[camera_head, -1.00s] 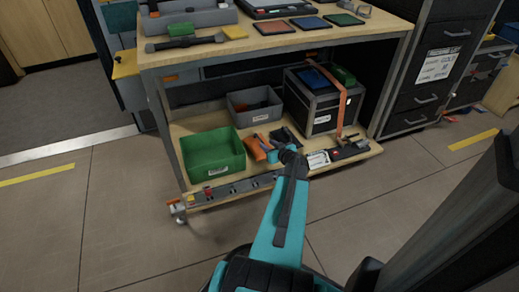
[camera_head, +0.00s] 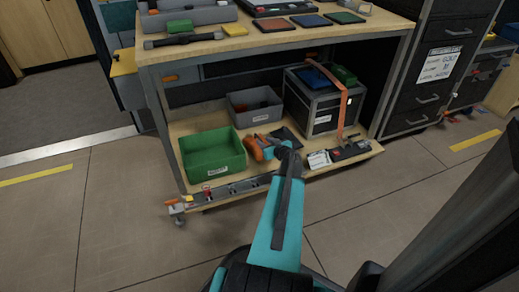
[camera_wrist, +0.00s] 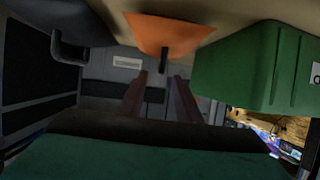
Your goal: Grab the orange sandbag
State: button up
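The orange sandbag (camera_head: 256,148) lies on the cart's lower shelf, just right of the green bin. In the wrist view the orange sandbag (camera_wrist: 165,33) is at the top middle, with a dark strap or tab on it. My gripper (camera_wrist: 160,76) shows there as two dark reddish fingers, apart with nothing between them; the sandbag is beyond their tips. In the head view my teal arm reaches to the shelf, and my gripper (camera_head: 273,147) is just right of the sandbag. Its fingers are mostly hidden by my wrist there.
The green bin (camera_head: 213,167) stands left of the sandbag, a grey bin (camera_head: 240,115) behind it. A black case (camera_head: 318,118) with an orange strap is to the right. The tabletop (camera_head: 205,50) overhangs the shelf. The floor in front is clear.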

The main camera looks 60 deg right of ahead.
aim_at(260, 139)
jog(key=shift+b+x, duration=0.85)
jog(key=shift+x, duration=0.85)
jog(key=shift+c, duration=0.4)
jog(key=c, duration=0.7)
grip_shut()
jog(key=shift+r, duration=0.1)
